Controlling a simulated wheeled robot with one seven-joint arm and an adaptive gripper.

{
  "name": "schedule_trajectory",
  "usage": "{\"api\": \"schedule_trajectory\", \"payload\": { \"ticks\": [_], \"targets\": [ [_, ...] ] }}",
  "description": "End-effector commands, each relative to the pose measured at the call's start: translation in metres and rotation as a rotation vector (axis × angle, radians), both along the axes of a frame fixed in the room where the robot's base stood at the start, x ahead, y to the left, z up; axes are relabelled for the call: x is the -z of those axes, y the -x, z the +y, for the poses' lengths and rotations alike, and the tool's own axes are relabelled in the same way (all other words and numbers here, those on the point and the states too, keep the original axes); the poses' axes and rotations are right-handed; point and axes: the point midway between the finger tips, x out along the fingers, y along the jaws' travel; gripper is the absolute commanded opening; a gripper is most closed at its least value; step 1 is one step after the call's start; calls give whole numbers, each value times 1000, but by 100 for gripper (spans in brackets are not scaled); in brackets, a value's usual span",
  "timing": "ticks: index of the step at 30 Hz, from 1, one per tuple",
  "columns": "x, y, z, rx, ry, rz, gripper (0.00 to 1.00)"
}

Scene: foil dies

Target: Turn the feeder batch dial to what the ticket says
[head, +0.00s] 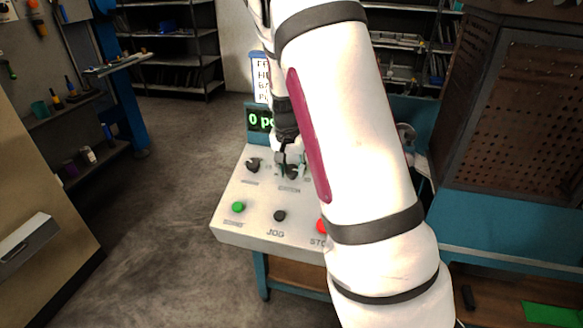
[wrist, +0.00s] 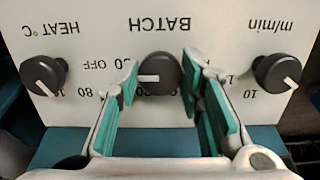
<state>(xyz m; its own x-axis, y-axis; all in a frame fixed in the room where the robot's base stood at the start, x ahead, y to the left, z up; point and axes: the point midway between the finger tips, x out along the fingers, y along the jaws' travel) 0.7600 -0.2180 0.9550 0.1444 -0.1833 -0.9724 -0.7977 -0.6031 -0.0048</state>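The batch dial (wrist: 160,75) is a dark round knob under the word BATCH, which appears upside down in the wrist view. Its white pointer line points left in that view. My gripper (wrist: 161,66) has its teal-padded fingers either side of the dial, with narrow gaps showing, so it looks open around it. In the head view, my gripper (head: 290,165) is down at the panel's middle dial, largely hidden by my arm. The ticket (head: 262,75) is a white sheet behind the panel; my arm covers part of its text. A green display (head: 259,119) begins with "0 pc".
The heat dial (wrist: 44,75) and the m/min dial (wrist: 277,74) flank the batch dial closely. The panel (head: 232,222) also has a green button (head: 238,207), a black JOG button (head: 280,215) and a red stop button (head: 321,226). Open floor lies left.

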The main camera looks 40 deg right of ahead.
Motion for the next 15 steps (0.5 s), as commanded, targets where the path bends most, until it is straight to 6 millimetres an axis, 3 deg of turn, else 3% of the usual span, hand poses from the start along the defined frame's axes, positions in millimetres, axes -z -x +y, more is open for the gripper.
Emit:
{"api": "schedule_trajectory", "payload": {
  "ticks": [1,3,15],
  "targets": [
    [0,0,1,0,-1,-1,43],
    [0,0,1,0,-1,-1,54],
    [-7,0,2,-1,1,-3,54]
  ]
}}
